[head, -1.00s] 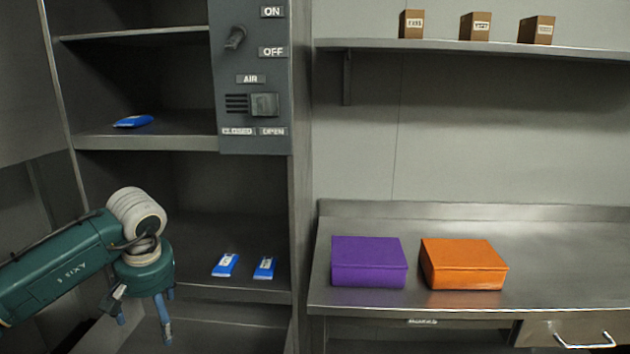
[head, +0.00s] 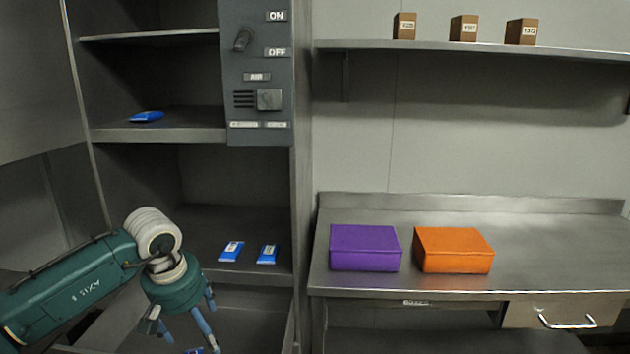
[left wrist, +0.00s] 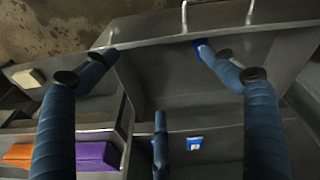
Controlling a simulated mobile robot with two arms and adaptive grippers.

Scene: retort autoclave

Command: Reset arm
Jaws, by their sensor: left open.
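My left gripper (head: 185,325) is open, with its blue fingers pointing down, in front of the lower part of the cabinet at the lower left of the head view. In the left wrist view its fingers (left wrist: 155,65) are spread apart with nothing held between them. They are over an open drawer (left wrist: 200,85) with a metal handle. A bit of something blue (left wrist: 203,45) shows in that drawer by one fingertip, mostly hidden. My right gripper is not in view.
Two blue packets (head: 231,251) (head: 267,254) lie on the lower cabinet shelf, and another (head: 147,116) on the shelf above. A control panel (head: 257,70) borders the cabinet. A purple box (head: 365,248) and an orange box (head: 454,249) stand on the metal counter (head: 560,255). Three brown boxes (head: 464,28) stand overhead.

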